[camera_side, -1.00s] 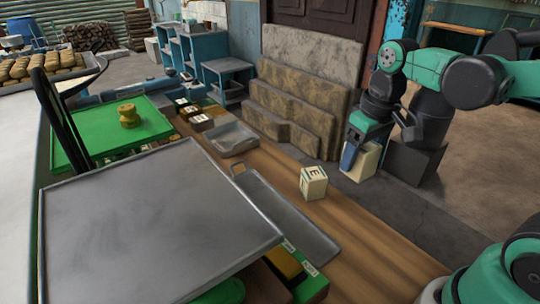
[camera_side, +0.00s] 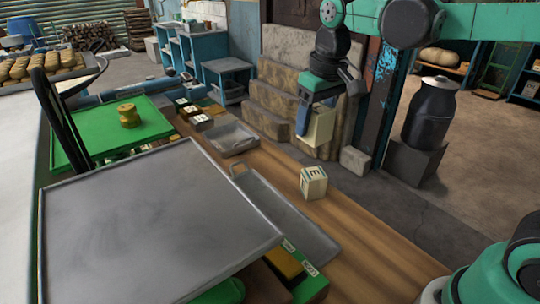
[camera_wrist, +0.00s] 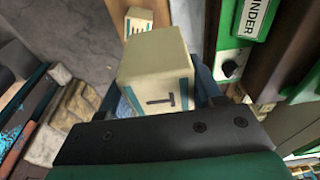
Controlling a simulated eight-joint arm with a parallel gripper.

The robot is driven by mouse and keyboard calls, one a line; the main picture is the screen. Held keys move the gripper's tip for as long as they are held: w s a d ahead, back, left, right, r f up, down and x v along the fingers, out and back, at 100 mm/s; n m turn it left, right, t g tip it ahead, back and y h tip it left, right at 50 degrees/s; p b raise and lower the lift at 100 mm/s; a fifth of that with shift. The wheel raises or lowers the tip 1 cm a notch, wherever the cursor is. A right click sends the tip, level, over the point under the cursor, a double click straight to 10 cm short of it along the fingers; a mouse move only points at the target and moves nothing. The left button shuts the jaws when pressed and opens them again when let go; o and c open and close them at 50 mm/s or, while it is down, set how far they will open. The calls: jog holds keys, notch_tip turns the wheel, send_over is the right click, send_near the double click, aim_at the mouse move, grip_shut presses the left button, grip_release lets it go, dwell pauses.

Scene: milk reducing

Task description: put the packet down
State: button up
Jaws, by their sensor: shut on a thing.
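The packet (camera_side: 321,130) is a cream block, held in the air in front of the stone steps, beyond the wooden bench. My gripper (camera_side: 312,112) is shut on it, pointing down, with a blue finger seen at its left side. In the wrist view the packet (camera_wrist: 157,72) fills the middle between the fingers and shows teal edges and a dark letter like a T. A similar cream cube marked E (camera_side: 314,183) stands on the bench, below and apart from the held packet. It seems to show in the wrist view (camera_wrist: 138,20) behind the packet.
The wooden bench (camera_side: 365,238) is clear to the right of the E cube. A narrow metal tray (camera_side: 285,218) and a large grey tray (camera_side: 150,225) lie left of it. A smaller tray (camera_side: 232,138) is farther back. A dark milk can (camera_side: 430,115) stands at right.

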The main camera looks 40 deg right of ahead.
notch_tip(320, 180, up, 3)
send_over(341, 217)
jog(key=shift+s+m, duration=0.3)
notch_tip(341, 217, down, 20)
jog(key=shift+r, duration=0.25)
dwell(0.6)
jog(key=shift+f, duration=0.1)
jog(key=shift+f, duration=0.15)
jog(key=o, duration=1.3)
